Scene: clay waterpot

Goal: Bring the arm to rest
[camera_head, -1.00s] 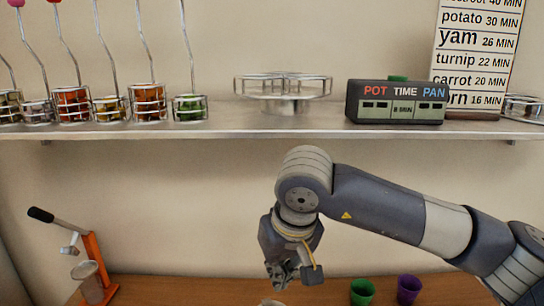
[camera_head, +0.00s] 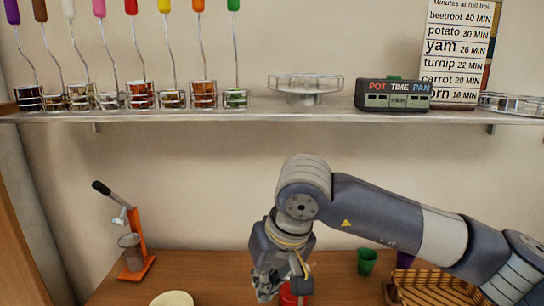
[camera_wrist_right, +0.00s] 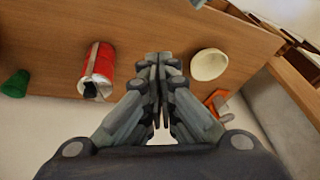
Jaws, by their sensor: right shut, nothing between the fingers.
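My right arm reaches in from the right in the head view, bent at the elbow, with its gripper (camera_head: 283,287) hanging low over the wooden table (camera_head: 215,268). In the right wrist view the gripper's fingers (camera_wrist_right: 157,60) are together with nothing between them. A red can (camera_head: 288,297) stands behind or beside the fingers in the head view, partly hidden by them. In the wrist view the red can (camera_wrist_right: 100,65) is left of the fingers and apart from them. My left gripper is not in view.
A cream bowl (camera_head: 172,299), orange press (camera_head: 136,240), green cup (camera_head: 367,262), purple cup (camera_head: 405,260) and wicker basket (camera_head: 432,287) are on the table.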

